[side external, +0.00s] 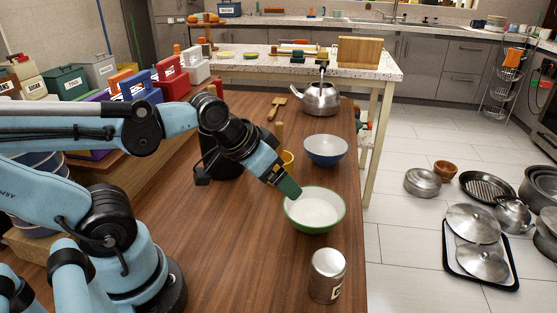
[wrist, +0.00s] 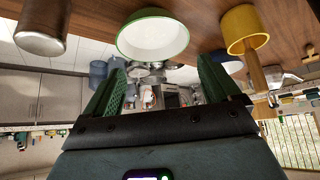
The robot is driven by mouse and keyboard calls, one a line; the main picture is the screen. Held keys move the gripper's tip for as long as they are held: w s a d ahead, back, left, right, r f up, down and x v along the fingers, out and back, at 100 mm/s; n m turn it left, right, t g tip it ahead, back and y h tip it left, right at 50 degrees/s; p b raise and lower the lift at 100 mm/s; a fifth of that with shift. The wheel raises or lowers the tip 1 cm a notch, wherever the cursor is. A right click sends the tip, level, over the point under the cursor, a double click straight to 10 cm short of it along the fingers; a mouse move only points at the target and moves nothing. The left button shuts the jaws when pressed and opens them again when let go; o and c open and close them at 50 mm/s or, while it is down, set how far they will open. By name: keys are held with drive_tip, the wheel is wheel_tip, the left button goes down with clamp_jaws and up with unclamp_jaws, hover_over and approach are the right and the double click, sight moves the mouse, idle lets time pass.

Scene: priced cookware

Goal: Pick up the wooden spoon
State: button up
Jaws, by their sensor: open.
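A flat wooden utensil (side external: 278,107) lies on the brown table towards its far end; whether it is a spoon or a spatula is hard to tell. A wooden handle (side external: 280,134) stands up from a yellow mug (side external: 288,158); the handle also shows in the wrist view (wrist: 257,72), with its lower end hidden inside the mug.
A blue bowl (side external: 325,150) and a steel kettle (side external: 320,98) stand farther back. A metal canister (side external: 327,275) stands near the table's right edge. A black container (side external: 222,155) is partly behind my arm. Colored boxes line the left. The table's near middle is clear.

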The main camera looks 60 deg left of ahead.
drive_tip(key=shift+f, duration=0.1)
drive_tip(key=c, duration=0.6)
wheel_tip(320, 180, up, 16)
drive_tip(key=r+n+g, duration=0.1)
drive_tip(key=n+g, duration=0.4)
drive_tip(key=g, duration=0.2)
hover_over(210, 86)
drive_tip(key=shift+w+a+f, duration=0.1)
drive_tip(key=shift+a+f, duration=0.05)
drive_tip(key=shift+f, duration=0.1)
drive_tip(key=shift+a+f, duration=0.1)
drive_tip(key=shift+a, duration=0.05)
drive_tip(key=shift+f, duration=0.35)
drive_tip(key=shift+w+f, duration=0.15)
drive_tip(key=shift+f, duration=5.4)
